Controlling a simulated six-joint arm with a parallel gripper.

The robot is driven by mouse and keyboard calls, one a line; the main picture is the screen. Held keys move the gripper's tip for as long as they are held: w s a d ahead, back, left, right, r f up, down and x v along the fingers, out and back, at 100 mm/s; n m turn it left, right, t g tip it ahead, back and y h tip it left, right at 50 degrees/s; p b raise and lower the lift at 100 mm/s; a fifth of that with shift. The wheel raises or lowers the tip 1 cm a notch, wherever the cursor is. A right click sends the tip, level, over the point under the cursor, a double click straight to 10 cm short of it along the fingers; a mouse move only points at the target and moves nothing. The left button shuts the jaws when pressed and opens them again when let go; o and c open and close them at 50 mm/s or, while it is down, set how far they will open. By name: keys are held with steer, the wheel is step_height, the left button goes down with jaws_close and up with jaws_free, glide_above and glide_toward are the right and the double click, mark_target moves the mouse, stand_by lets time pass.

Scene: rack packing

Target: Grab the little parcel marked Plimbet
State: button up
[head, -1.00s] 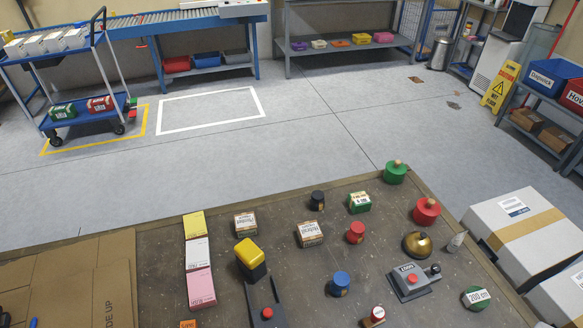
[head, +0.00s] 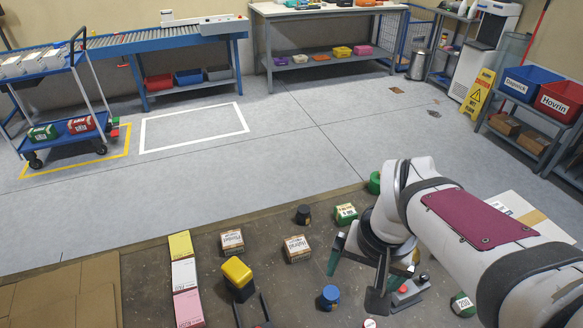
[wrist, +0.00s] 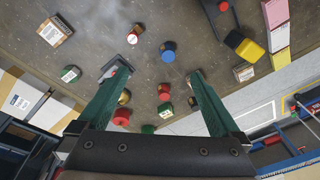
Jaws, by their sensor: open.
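Two small brown parcels with white labels stand on the bench in the head view: a left parcel (head: 232,241) and a right parcel (head: 297,248). Their print is too small to read surely, so I cannot tell which is Plimbet. In the wrist view the left parcel (wrist: 243,72) lies right of the fingers, and another labelled brown parcel (wrist: 53,32) lies at upper left, its name unreadable. My gripper (head: 358,275) is open and empty above the bench, right of the two parcels; its green fingers also show in the wrist view (wrist: 157,70).
The bench (head: 150,290) also holds a blue knob-like piece (head: 330,297), a black piece (head: 303,214), a green labelled box (head: 346,213), a yellow-topped block (head: 238,273) and note pads (head: 186,275). My arm hides the bench's right side. Flat cardboard (head: 65,290) lies at left.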

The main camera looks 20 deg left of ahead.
steer(key=w+a+f+n, duration=0.25)
steer(key=w+a, duration=0.25)
steer(key=a, duration=0.6)
steer(key=n+t+y, duration=0.2)
steer(key=n, duration=0.3)
glide_toward(232, 242)
steer(key=x, duration=0.9)
steer(key=shift+r, duration=0.1)
steer(key=c, duration=1.4)
